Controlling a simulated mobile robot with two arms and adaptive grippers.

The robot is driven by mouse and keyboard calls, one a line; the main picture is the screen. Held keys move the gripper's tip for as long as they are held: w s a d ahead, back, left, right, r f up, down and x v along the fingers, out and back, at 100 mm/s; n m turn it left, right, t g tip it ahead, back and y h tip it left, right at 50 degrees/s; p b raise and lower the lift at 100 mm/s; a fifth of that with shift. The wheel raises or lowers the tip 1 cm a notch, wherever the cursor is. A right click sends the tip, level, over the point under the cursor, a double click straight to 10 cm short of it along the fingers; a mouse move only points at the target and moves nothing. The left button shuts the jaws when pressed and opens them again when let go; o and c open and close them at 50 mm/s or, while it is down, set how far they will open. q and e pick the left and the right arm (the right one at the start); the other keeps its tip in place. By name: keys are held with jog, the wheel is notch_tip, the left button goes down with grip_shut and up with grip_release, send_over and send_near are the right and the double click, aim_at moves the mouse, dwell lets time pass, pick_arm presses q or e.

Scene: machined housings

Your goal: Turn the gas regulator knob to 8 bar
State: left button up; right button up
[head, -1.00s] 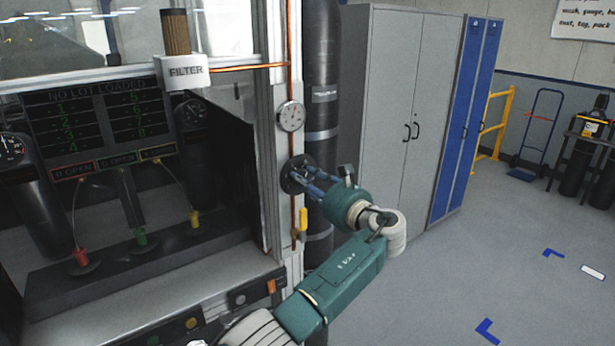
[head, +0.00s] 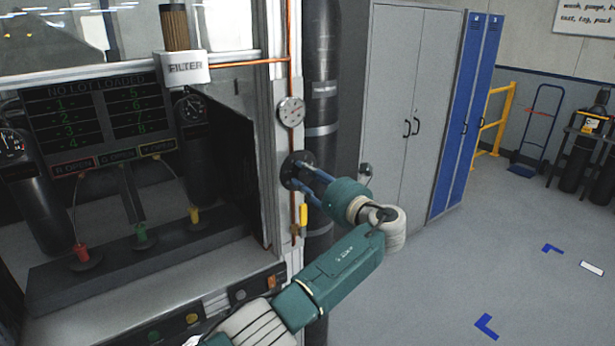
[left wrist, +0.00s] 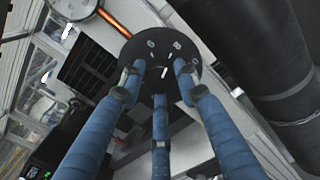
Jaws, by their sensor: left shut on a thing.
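The gas regulator knob (head: 297,158) is a round black disc on the pale post of the cabinet, below a round white gauge (head: 291,111). My left gripper (head: 305,178) reaches it from the right, with its blue fingers shut around the knob. In the left wrist view the black knob (left wrist: 160,45) shows small white marks on its face, and the three fingers of my gripper (left wrist: 158,80) close around it. The gauge (left wrist: 72,6) is cut off at the top left there. Its reading is too small to tell. My right gripper is out of view.
A copper pipe (head: 291,215) with a yellow valve handle (head: 304,215) runs below the knob. A thick dark pipe (head: 320,100) stands just behind. A grey locker (head: 395,120) stands to the right. The floor at right is open.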

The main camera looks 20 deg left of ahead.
pick_arm(q)
jog(key=shift+w+a+r+m, duration=0.1)
jog(key=shift+r+m, duration=0.3)
jog(key=shift+m, duration=0.1)
jog(key=o, duration=1.1)
jog(key=shift+o, duration=0.2)
jog(key=shift+a+f, duration=0.15)
jog(key=shift+f, duration=0.2)
jog(key=v, duration=1.1)
jog(key=shift+s+d, duration=0.25)
jog(key=shift+d, duration=0.1)
